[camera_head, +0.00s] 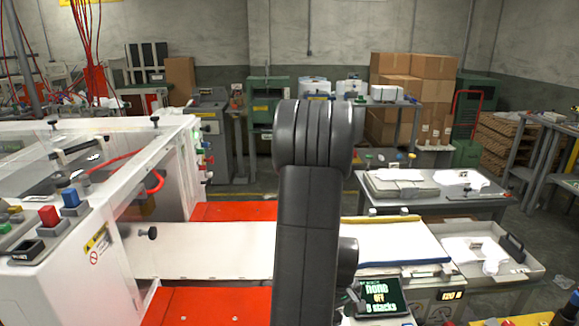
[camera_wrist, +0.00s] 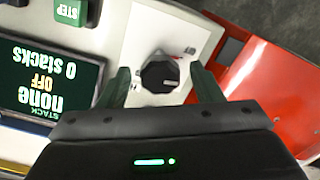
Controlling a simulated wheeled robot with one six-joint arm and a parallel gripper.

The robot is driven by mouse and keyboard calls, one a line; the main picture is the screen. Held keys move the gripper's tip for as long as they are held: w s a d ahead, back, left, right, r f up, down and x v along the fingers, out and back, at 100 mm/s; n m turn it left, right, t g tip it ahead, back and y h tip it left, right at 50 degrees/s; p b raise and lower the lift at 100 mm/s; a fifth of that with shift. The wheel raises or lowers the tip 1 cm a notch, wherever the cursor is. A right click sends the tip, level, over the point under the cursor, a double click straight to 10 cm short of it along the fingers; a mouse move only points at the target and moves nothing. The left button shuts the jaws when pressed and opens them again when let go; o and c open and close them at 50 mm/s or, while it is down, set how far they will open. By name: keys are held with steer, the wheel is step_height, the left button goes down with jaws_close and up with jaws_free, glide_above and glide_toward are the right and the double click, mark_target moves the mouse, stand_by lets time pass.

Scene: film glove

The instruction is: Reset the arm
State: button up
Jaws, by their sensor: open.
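My gripper (camera_wrist: 162,84) shows in the wrist view with its two dark green fingers spread apart. A black round knob (camera_wrist: 160,72) on a pale panel shows between the fingers, with clear gaps on both sides. I cannot tell how far the fingertips are from it. My dark arm (camera_head: 308,220) stands upright in the middle of the head view. It hides part of the machine behind it, and my gripper is not visible there.
A small display (camera_head: 380,296) reads "OFF" and "0 stacks"; it also shows upside down in the wrist view (camera_wrist: 45,80). A white machine (camera_head: 60,270) stands left, beside red panels (camera_head: 215,305). A side table (camera_head: 490,205) and cardboard boxes (camera_head: 432,68) stand behind, right.

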steer(key=m+p, duration=0.1)
steer(key=m, duration=0.2)
steer(key=m+p, duration=0.1)
steer(key=m, duration=0.1)
steer(key=shift+r+m+p, duration=0.25)
steer(key=shift+m+p, duration=0.05)
steer(key=m+p, duration=0.4)
steer(key=m, duration=0.2)
steer(key=shift+a, duration=0.1)
steer(key=shift+w+r, duration=0.1)
steer(key=shift+r, duration=0.25)
steer(key=shift+r+b, duration=0.3)
steer(key=shift+r, duration=1.5)
